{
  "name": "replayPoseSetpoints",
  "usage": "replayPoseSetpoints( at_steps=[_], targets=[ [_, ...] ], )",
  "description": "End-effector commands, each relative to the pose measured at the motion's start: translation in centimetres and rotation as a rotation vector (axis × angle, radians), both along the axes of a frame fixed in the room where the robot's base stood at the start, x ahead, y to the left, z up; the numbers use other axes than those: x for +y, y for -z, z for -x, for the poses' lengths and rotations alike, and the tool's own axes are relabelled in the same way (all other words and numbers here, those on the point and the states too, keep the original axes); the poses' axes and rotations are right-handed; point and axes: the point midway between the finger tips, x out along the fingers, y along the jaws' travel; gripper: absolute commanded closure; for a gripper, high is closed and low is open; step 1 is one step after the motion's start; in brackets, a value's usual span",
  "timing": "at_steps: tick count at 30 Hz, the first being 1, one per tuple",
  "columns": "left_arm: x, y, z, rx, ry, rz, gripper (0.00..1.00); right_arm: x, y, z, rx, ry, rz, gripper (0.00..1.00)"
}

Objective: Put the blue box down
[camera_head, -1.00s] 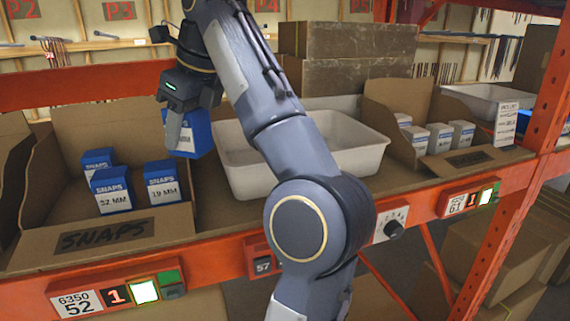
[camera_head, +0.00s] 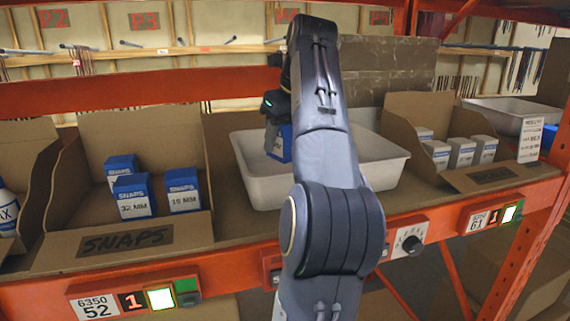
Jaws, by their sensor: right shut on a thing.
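My right gripper (camera_head: 277,108) is shut on a blue box (camera_head: 281,146) with a white lower part. It holds the box over the left part of the white bin (camera_head: 246,170) on the shelf. The forearm hides part of the box and much of the bin, so I cannot tell whether the box touches the bin floor. Several similar blue boxes (camera_head: 132,196) stand in the cardboard SNAPS carton (camera_head: 60,250) to the left. My left gripper is not in view.
A second carton (camera_head: 400,104) with several white-fronted boxes (camera_head: 461,152) stands right of the bin. Large brown boxes (camera_head: 385,70) are behind it. The orange shelf beam (camera_head: 232,270) runs along the front, and an orange post (camera_head: 556,170) stands at the right.

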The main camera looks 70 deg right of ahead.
Motion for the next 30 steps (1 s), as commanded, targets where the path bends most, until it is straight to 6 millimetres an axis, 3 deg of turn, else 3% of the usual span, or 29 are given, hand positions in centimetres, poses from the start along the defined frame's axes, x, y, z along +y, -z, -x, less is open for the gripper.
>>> replayPoseSetpoints(
  at_steps=[1, 3, 11, 18, 30],
  targets=[
    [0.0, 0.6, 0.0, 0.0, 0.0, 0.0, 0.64, -0.7, 1.5, -0.2, 0.003, 0.001, -0.003, 0.81],
    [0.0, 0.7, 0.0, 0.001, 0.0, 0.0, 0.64, -1.6, 2.6, -0.6, 0.002, 0.001, -0.003, 0.81],
    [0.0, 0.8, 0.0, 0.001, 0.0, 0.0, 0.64, -3.3, 4.6, -1.3, 0.0, -0.002, 0.0, 0.81],
    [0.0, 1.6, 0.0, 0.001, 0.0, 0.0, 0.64, -3.9, 7.9, -1.5, 0.002, 0.0, -0.001, 0.81],
    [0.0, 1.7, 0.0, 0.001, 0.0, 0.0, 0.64, -3.8, 8.6, -1.6, 0.0, -0.002, 0.001, 0.81]
  ],
)
